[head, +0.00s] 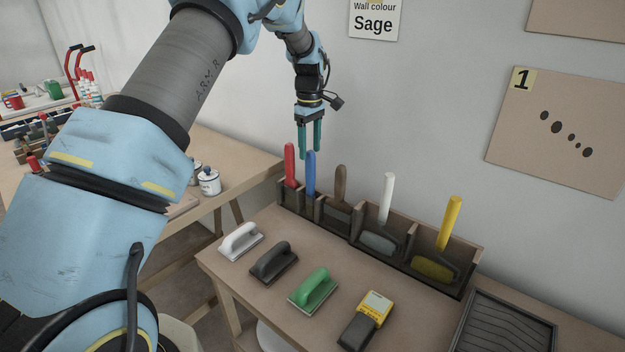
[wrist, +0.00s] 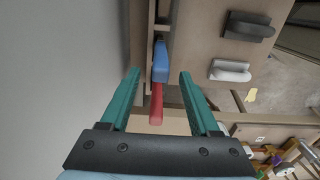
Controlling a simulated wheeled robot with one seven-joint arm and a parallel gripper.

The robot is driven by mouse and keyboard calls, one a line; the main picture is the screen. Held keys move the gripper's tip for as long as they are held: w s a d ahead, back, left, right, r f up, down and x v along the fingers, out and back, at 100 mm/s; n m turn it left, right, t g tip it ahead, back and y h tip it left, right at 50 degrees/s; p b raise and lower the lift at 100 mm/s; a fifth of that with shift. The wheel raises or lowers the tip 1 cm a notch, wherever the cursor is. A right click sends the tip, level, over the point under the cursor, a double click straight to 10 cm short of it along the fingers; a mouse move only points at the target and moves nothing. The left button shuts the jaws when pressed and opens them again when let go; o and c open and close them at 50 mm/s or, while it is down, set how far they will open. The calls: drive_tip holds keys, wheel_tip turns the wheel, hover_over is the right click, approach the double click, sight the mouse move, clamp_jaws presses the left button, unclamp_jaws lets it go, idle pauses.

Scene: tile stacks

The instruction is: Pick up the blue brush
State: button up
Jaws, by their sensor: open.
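The blue brush (head: 310,172) stands upright, handle up, in a slot of the dark rack, second from the left. It also shows in the wrist view (wrist: 160,64), seen from above, ahead of my open fingers. My gripper (head: 310,150) has two teal fingers pointing down, just above the blue handle's top, open and empty. In the wrist view my gripper (wrist: 158,80) shows its fingers spread apart. The red-handled tool (head: 290,165) stands just left of the blue one, and in the wrist view it (wrist: 156,102) lies between the fingers' outlines. The blue tool's lower end is hidden in the rack.
The rack (head: 468,250) also holds brown (head: 341,184), white (head: 387,198) and yellow (head: 450,222) handled tools to the right. White (head: 240,241), black (head: 273,262) and green (head: 313,289) floats and a yellow-black device (head: 366,320) lie in front. The wall is close behind.

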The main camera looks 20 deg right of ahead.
sight(310, 170)
drive_tip(key=shift+s+f+p, duration=0.1)
drive_tip(key=shift+f+p, duration=1.5)
drive_tip(key=shift+f, duration=2.35)
clamp_jaws()
